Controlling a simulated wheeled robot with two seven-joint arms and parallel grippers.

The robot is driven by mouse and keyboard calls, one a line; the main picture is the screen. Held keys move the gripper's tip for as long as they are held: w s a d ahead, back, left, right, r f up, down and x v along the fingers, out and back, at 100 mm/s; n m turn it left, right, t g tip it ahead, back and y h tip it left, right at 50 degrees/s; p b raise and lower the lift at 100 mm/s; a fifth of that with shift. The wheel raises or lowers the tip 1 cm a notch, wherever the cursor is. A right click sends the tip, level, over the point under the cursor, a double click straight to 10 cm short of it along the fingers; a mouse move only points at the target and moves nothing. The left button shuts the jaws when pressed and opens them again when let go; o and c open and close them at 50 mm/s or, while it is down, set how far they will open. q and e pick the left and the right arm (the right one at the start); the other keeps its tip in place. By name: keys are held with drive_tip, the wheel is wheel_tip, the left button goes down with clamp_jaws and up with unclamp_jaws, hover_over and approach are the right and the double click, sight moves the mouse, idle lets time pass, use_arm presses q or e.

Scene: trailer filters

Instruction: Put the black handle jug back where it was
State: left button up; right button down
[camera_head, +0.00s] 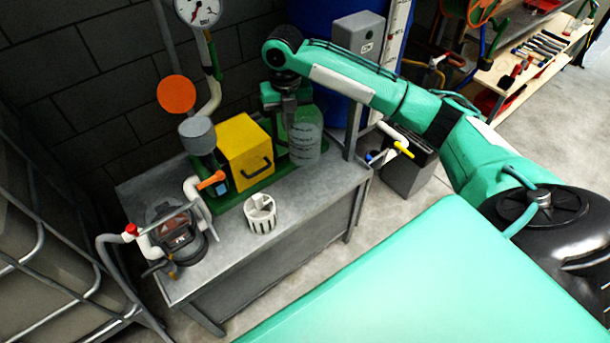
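A clear, greenish jug with dark measuring marks (306,144) stands upright at the back right of the grey metal bench (323,186), beside a yellow box. Its handle is hidden or too small to make out. My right arm reaches in from the right, and my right gripper (288,112) points down at the jug's upper left side. The gripper overlaps the jug's rim in the picture. Its fingertips are too dark and small to show whether they are open or shut on the handle. My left gripper is not in view.
A yellow box (244,146) with a black grip sits on a green base left of the jug. A white slotted basket (261,213) and a dark pump with pipes (178,236) stand on the bench. The front right bench top is clear. A blue drum (322,30) stands behind.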

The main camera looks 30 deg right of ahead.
drive_tip(key=shift+w+d+f+n, duration=0.2)
drive_tip(key=shift+d+f+n, duration=0.1)
drive_tip(key=shift+n, duration=0.3)
drive_tip(key=shift+f+b, duration=0.25)
drive_tip(key=shift+b, duration=0.05)
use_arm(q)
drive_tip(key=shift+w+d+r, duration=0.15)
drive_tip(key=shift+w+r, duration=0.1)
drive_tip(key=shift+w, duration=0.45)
use_arm(e)
wheel_tip(320, 180, down, 20)
drive_tip(key=shift+r, duration=0.2)
drive_tip(key=shift+f, duration=0.15)
drive_tip(key=c, duration=1.6)
unclamp_jaws()
drive_tip(key=shift+c, duration=0.2)
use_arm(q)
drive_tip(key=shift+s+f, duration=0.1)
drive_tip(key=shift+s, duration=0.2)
